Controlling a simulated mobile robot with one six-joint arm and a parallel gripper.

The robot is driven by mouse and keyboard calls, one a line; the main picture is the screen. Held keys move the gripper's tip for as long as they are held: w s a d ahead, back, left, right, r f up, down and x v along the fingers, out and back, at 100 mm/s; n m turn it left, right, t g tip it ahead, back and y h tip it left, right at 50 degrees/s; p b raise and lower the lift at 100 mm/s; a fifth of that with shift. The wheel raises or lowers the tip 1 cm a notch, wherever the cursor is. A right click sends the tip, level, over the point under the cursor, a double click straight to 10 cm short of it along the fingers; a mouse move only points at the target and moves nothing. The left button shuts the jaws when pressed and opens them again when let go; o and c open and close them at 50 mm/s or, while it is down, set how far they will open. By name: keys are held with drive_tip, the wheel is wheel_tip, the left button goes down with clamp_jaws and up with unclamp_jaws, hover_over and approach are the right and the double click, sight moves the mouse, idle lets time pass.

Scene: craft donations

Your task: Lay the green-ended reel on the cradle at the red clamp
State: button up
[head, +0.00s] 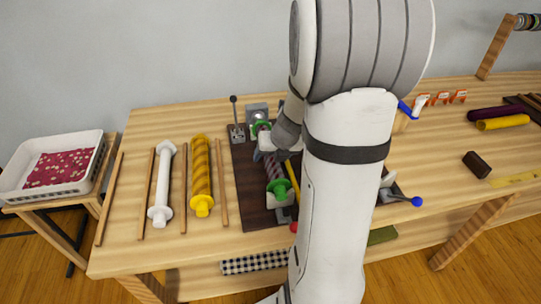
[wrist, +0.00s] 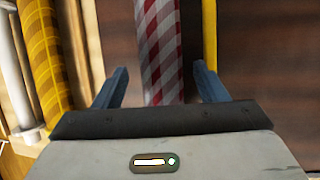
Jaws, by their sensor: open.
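The green-ended reel (head: 278,187) has a red-and-white striped body and lies lengthwise over the dark board. Its far green end (head: 261,126) is near a grey block. Its near end seems to rest at a pale support (head: 279,200); the exact contact is unclear. A red knob (head: 294,227), perhaps of the red clamp, shows at the board's front edge; the rest is hidden behind my arm. My gripper (head: 269,150) is over the reel. In the wrist view my gripper (wrist: 159,80) is open, its fingers on either side of the striped body (wrist: 161,40).
A yellow bar (wrist: 209,35) runs close along the reel's right side. A yellow spiral reel (head: 201,175) and a white reel (head: 162,185) lie left, between wooden strips. A grey lever (head: 235,115) stands at the board's back left. A blue-knobbed lever (head: 416,201) is at right.

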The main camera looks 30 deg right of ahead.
drive_tip(key=p+v, duration=0.2)
drive_tip(key=v, duration=0.6)
drive_tip(key=shift+p, duration=0.4)
drive_tip(key=s+a+r+m, duration=0.2)
drive_tip(key=s+a+m, duration=0.2)
drive_tip(key=m, duration=0.6)
drive_tip(key=s+a+r+m+g, duration=0.1)
drive_tip(key=s+a+m, duration=0.4)
drive_tip(key=m, duration=0.6)
drive_tip(key=s+a+r+m+g, duration=0.1)
drive_tip(key=s+a+r+m, duration=0.2)
drive_tip(key=m, duration=0.8)
drive_tip(key=s+a, duration=0.1)
drive_tip(key=a, duration=0.1)
drive_tip(key=shift+s+a+r+h, duration=0.25)
drive_tip(key=shift+a+r+h, duration=0.05)
drive_tip(key=shift+r+h, duration=0.1)
